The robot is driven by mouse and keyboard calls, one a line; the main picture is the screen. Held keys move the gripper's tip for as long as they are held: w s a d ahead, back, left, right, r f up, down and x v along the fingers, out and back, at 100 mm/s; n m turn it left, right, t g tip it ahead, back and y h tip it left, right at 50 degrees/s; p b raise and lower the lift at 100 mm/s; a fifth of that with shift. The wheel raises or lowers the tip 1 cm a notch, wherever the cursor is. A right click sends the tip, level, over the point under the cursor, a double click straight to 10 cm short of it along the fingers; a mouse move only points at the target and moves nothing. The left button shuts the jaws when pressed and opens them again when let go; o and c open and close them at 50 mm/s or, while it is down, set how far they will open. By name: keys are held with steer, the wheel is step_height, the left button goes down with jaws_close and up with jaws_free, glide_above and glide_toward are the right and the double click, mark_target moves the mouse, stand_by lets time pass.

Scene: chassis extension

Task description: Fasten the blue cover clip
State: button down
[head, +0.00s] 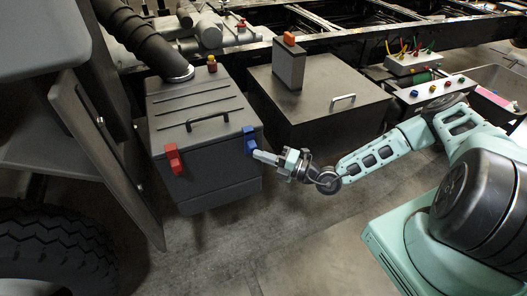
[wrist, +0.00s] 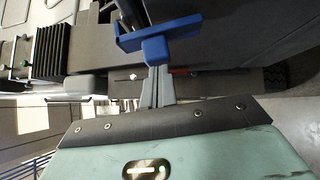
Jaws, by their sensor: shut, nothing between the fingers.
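The blue cover clip (head: 250,139) sits at the upper right front corner of the dark grey box (head: 205,180), just below the lid edge. In the wrist view the blue clip (wrist: 180,29) shows as a wide bar with a block (wrist: 155,49) on its lower side. My gripper (head: 258,155) is shut and empty, with its tips at the clip's lower part. In the wrist view the closed grey fingers (wrist: 157,72) end right at the blue block. I cannot tell whether they touch it. Part of the clip's face is hidden behind the fingertips.
A red clip (head: 174,159) is at the box's left front. The lid has a black handle (head: 207,120), and a thick black hose (head: 145,38) meets its rear. A larger dark box (head: 325,115) stands to the right. Concrete floor (head: 290,235) in front is clear.

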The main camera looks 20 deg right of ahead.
steer(key=shift+w+r, duration=0.15)
steer(key=shift+r, duration=0.25)
steer(key=shift+w+r+p, duration=0.15)
steer(key=shift+w+p, duration=0.1)
steer(key=shift+p, duration=0.35)
steer(key=shift+w, duration=0.1)
